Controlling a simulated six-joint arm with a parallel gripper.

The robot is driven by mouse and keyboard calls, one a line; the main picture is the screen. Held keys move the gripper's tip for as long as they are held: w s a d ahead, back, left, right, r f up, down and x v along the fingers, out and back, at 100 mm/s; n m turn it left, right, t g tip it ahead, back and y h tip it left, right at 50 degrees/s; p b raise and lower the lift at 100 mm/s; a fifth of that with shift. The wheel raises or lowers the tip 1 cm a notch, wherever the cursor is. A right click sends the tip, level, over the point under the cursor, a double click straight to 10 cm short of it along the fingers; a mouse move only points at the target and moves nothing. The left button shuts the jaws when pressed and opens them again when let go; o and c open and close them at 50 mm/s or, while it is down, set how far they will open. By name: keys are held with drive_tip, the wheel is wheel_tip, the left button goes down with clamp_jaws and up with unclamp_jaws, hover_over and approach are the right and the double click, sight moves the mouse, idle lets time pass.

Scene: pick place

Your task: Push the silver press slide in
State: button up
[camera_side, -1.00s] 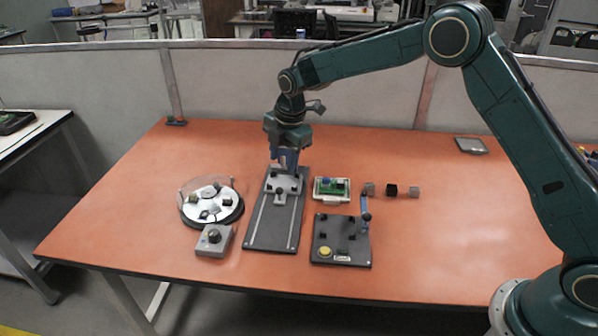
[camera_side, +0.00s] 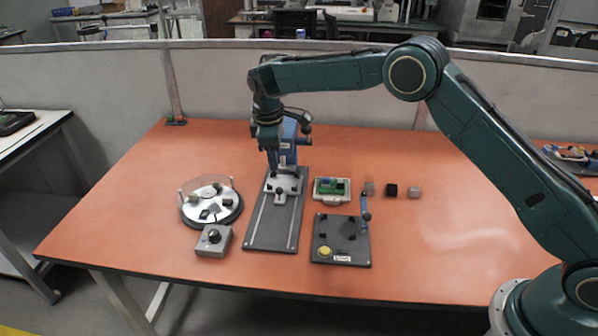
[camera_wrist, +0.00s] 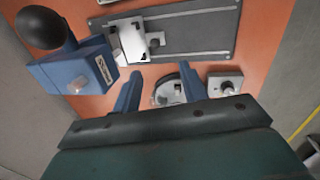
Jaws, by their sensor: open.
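The silver press slide (camera_side: 283,184) lies on the rails of a dark base plate (camera_side: 270,230), at the plate's far end, close to the blue press (camera_side: 290,140). In the wrist view the slide (camera_wrist: 133,42) shows beside the blue press body (camera_wrist: 78,72), which has a black ball knob. My gripper (camera_side: 271,164) is at the left of the press, near the slide's far end, and partly hides the press. In the wrist view my gripper (camera_wrist: 160,76) has its two blue fingers apart with nothing between them. I cannot tell whether any finger touches the slide.
A round turntable (camera_side: 211,205) with a clear cover and a grey knob box (camera_side: 214,240) stand left of the plate. A green circuit board (camera_side: 332,189), a fixture with a blue lever (camera_side: 342,245) and small cubes (camera_side: 391,190) are at right. The table's right side is mostly clear.

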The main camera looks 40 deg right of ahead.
wheel_tip(320, 180, down, 13)
drive_tip(key=m+g, duration=0.1)
drive_tip(key=m, duration=0.6)
drive_tip(key=shift+w+a+f+m, duration=0.1)
drive_tip(key=shift+m, duration=0.2)
drive_tip(key=shift+a+f, duration=0.1)
drive_tip(key=shift+f, duration=0.15)
drive_tip(key=s+a, duration=0.5)
drive_tip(key=s, duration=0.1)
drive_tip(key=s+a, duration=0.2)
drive_tip(key=a, duration=0.1)
drive_tip(key=shift+s+a+r, duration=0.3)
drive_tip(key=shift+s+a, duration=0.05)
drive_tip(key=shift+s, duration=0.05)
wheel_tip(320, 180, up, 13)
drive_tip(key=a, duration=0.2)
drive_tip(key=shift+s+a, duration=0.15)
drive_tip(key=shift+s, duration=0.05)
drive_tip(key=shift+r, duration=0.15)
